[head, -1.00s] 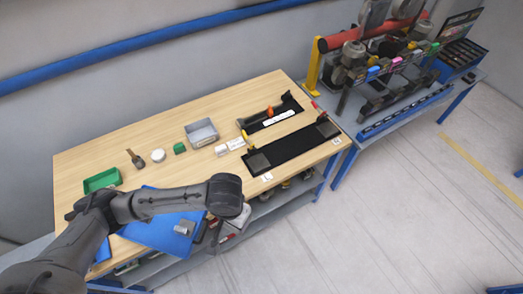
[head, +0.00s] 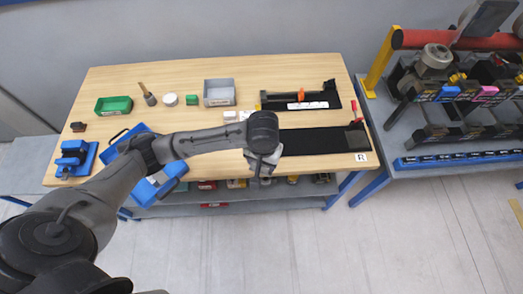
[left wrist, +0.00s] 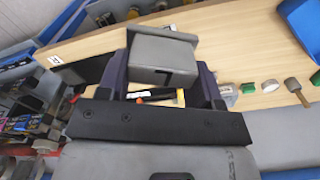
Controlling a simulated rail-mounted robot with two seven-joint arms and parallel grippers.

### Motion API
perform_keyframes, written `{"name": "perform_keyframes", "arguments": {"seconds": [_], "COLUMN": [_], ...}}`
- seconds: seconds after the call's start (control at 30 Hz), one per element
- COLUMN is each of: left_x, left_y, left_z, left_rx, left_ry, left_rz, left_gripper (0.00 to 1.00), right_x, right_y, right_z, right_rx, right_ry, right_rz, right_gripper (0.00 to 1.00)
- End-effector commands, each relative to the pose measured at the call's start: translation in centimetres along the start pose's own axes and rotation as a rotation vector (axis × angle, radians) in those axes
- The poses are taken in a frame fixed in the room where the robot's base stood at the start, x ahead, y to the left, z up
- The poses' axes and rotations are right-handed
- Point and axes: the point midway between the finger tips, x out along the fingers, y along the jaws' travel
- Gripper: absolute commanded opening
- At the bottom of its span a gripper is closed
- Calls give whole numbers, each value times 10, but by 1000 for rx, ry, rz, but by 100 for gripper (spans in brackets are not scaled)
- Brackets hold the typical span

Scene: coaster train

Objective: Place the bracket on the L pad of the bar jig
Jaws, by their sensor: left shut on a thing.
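My left gripper (head: 263,166) is shut on the grey bracket (left wrist: 162,55), which fills the space between the dark fingers in the left wrist view. In the head view the gripper hangs at the table's front edge, near the left end of the black bar jig (head: 315,141). The jig's right pad (head: 355,138) shows near a white R label (head: 362,157). My arm hides the left end, so the L pad and its label cannot be made out. My right gripper is not in view.
Behind the jig is a black fixture (head: 335,98) with an orange clamp (head: 301,95). A grey bin (head: 219,92), white cylinder (head: 170,99) and green tray (head: 114,105) stand farther left. A shelf with bins runs beneath the table's front edge.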

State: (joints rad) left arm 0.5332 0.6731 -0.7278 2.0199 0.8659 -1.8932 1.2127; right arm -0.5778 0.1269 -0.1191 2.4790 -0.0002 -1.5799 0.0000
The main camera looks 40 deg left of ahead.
Motion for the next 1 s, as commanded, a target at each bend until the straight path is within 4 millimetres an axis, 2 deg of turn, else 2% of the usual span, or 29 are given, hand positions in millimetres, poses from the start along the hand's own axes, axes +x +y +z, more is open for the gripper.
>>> {"name": "perform_keyframes", "arguments": {"seconds": [0.03, 0.1, 0.3, 0.4, 0.53, 0.77, 1.0], "left_x": [28, 44, 82, 94, 105, 117, 146], "left_y": [0, -2, -6, -8, -10, -17, -43], "left_z": [-12, -26, -57, -68, -78, -92, -130], "left_rx": [-49, -116, -277, -336, -390, -433, -438], "left_ry": [3, 2, -6, -11, -16, -22, -23], "left_rz": [2, 2, 3, 6, 8, 7, 5], "left_gripper": [20, 20, 20, 20, 20, 20, 20], "right_x": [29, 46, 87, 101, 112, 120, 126], "right_y": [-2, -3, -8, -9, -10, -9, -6], "right_z": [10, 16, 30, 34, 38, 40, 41], "right_rx": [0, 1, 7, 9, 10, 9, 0], "right_ry": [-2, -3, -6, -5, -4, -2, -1], "right_rz": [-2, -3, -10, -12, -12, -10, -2], "right_gripper": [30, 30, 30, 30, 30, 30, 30]}}
